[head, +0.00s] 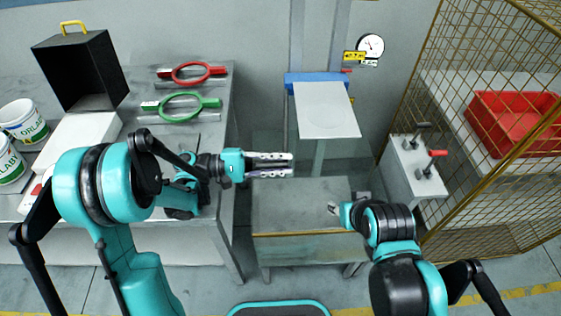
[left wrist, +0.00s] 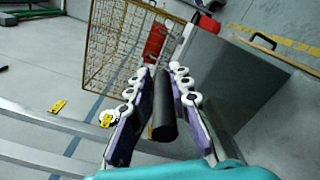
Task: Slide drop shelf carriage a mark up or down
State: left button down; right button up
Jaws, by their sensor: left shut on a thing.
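The drop shelf carriage is a blue block (head: 318,79) on an upright grey column, bearing a pale flat shelf plate (head: 325,112). My left gripper (head: 291,165) points right, in front of and below the shelf plate in the head view. In the left wrist view its fingers (left wrist: 178,82) are shut on a black round bar (left wrist: 163,108). What the bar belongs to is hidden. My right gripper (head: 334,209) is low over the grey bench top; its fingers are too small to judge.
A dial gauge (head: 370,46) and yellow labels (head: 354,56) are behind the column. A stand with black and red-topped levers (head: 437,154) and a mesh cage (head: 480,130) are at right. A left table (head: 215,135) holds red and green rings, white tubs and a black box.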

pick_arm(q)
jog(key=c, duration=1.5)
grip_release()
jog(key=a, duration=1.2)
